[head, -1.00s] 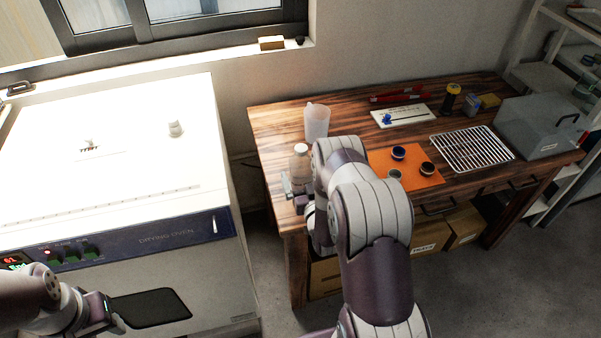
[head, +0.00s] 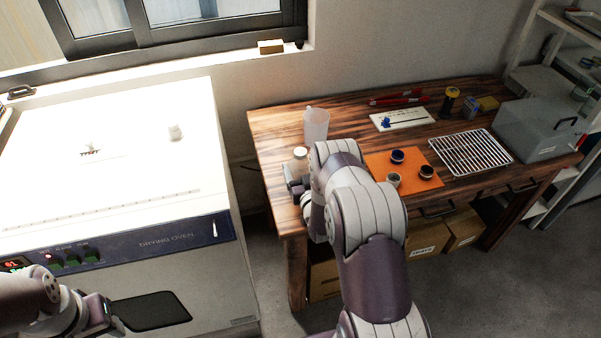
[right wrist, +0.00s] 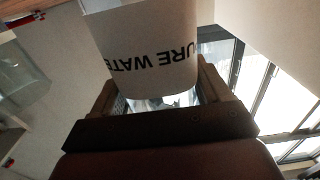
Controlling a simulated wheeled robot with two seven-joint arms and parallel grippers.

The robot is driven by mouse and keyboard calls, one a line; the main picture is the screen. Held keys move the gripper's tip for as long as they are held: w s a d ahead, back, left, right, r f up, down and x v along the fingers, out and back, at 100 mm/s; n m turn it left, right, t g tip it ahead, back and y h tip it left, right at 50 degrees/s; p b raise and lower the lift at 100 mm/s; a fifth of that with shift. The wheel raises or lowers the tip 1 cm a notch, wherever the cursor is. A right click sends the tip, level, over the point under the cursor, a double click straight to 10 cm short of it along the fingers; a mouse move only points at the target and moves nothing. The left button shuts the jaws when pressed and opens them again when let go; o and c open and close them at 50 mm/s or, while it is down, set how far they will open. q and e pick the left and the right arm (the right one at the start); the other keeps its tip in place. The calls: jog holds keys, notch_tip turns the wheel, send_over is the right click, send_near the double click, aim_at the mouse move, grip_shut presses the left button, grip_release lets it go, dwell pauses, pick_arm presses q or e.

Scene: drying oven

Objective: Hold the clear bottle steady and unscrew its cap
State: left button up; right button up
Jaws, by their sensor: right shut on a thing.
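The clear bottle (head: 300,166) stands near the left front corner of the wooden table, with a pale cap (head: 300,153) on top. My right gripper (head: 298,186) is shut on the bottle's body, below the cap. In the right wrist view, the bottle's white label (right wrist: 150,45) with upside-down lettering sits between the two fingers of the right gripper (right wrist: 160,95); the cap cannot be made out there. My left gripper (head: 108,318) is low at the left, in front of the oven and far from the bottle; its jaw opening is unclear.
A plastic jug (head: 316,124) stands just behind the bottle. An orange mat (head: 415,181) with small dark-topped jars lies to the right, with a wire rack (head: 470,152) and grey box (head: 538,125) beyond. The white drying oven (head: 120,150) fills the left, across a gap.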

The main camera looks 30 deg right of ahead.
aim_at(301, 151)
notch_tip(301, 151, up, 10)
jog(key=shift+f, duration=0.1)
jog(key=o, duration=0.3)
jog(key=c, duration=0.7)
